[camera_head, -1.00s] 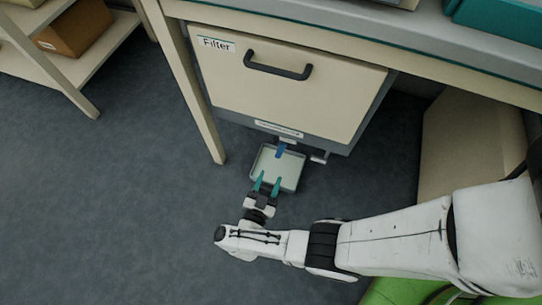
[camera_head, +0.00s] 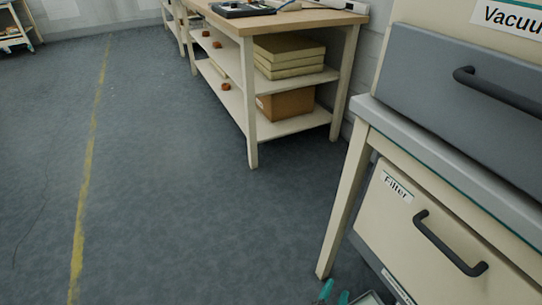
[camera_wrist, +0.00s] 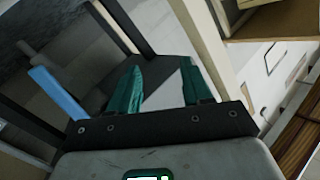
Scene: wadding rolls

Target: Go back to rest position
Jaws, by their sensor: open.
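My gripper (camera_head: 335,293) shows only as two teal fingertips at the bottom edge of the head view. In the wrist view its teal fingers (camera_wrist: 162,88) stand apart with nothing seen between them. A blue strip (camera_wrist: 56,93) lies left of the fingers in the wrist view. The rest of my arm is outside the head view.
The cream drawer marked Filter (camera_head: 415,235), with a black handle, is at the right under a grey worktop (camera_head: 440,150). A shelved table (camera_head: 290,75) with boxes stands at the back. Open blue-grey floor (camera_head: 165,185) with a yellow line fills the left.

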